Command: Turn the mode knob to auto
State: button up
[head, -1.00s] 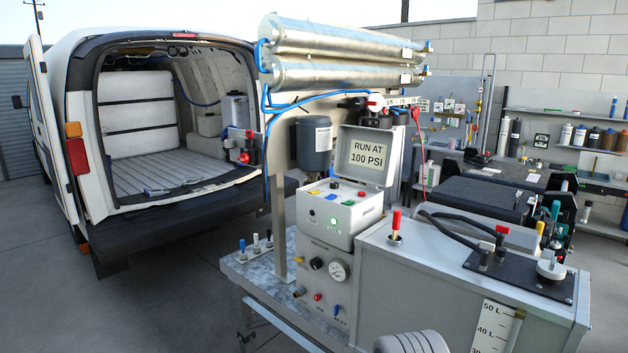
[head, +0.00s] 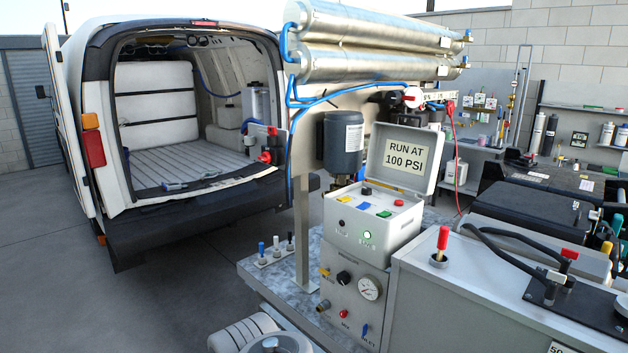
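A pale control box (head: 352,248) stands on the bench with its lid open; the lid reads "RUN AT 100 PSI" (head: 405,156). Its top has blue, green, yellow and red buttons and a small black knob-like part (head: 366,191). Its front has a lit green lamp (head: 367,235) and a dark round part (head: 342,225). The panel below has a black knob (head: 343,278) and a gauge (head: 369,288). The labels are too small to read, so I cannot tell which part is the mode knob or its setting. My gripper is not in view; only my arm shows at the bottom.
Metal membrane tubes (head: 375,45) run above the box, with a dark filter housing (head: 343,143) beside it. A grey tank (head: 470,300) with a red-handled valve (head: 441,243) stands at right. An open van (head: 190,150) is at left, with clear floor in front.

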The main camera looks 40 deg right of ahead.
aim_at(365, 191)
jog(key=z, duration=0.2)
jog(key=i, duration=0.75)
jog(key=z, duration=0.5)
